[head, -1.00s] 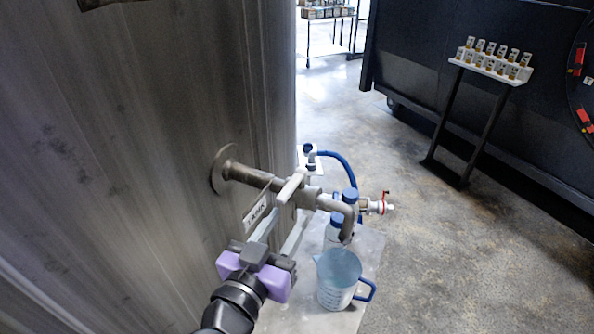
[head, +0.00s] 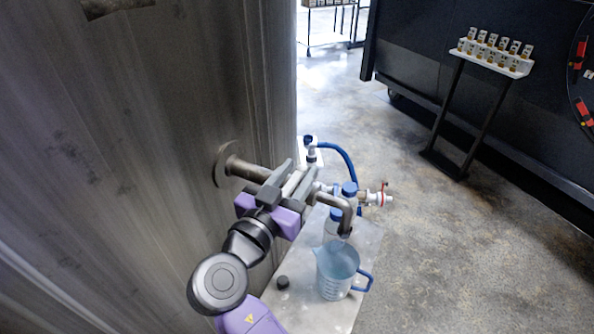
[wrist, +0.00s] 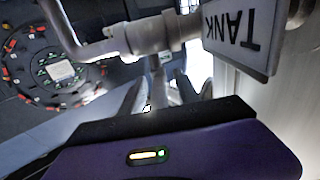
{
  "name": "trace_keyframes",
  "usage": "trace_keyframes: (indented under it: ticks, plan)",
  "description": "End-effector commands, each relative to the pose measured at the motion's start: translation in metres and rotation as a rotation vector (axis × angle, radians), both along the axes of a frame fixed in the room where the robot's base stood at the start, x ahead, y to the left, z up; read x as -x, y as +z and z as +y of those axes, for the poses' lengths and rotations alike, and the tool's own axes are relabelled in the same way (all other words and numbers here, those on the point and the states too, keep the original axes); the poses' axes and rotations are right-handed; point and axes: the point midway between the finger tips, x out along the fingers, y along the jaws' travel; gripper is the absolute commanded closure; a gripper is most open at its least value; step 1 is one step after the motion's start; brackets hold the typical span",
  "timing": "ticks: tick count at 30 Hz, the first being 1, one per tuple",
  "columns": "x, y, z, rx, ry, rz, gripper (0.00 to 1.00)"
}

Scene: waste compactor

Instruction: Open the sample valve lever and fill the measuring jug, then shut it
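The sample valve on the tank pipe (head: 250,170) has a pale lever (head: 294,181), partly hidden by my gripper. My gripper (head: 298,170) is at the valve, its two grey fingers apart on either side of the lever. In the wrist view the fingers (wrist: 158,95) also stand apart below the valve body (wrist: 150,35). The jug is clear, bluish, with a blue handle, and stands upright on the grey stand. I cannot tell its fill level or any flow.
The stand top (head: 315,310) also holds a small dark cap (head: 283,282) and a blue-capped bottle (head: 335,228). A blue hose (head: 343,160) and a red-handled fitting (head: 383,197) are behind. The tank wall (head: 130,150) is close on the left. A sample rack (head: 495,60) stands far right.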

Motion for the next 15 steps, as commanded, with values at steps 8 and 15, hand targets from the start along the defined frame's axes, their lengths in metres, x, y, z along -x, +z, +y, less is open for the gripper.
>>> trace_keyframes:
  ticks: [8,15]
  plan:
    - [-0.0003,-0.0002,-0.0001,0.000,0.000,0.000,0.74]
    - [-0.0002,-0.0001,-0.0002,0.000,0.000,0.000,1.00]
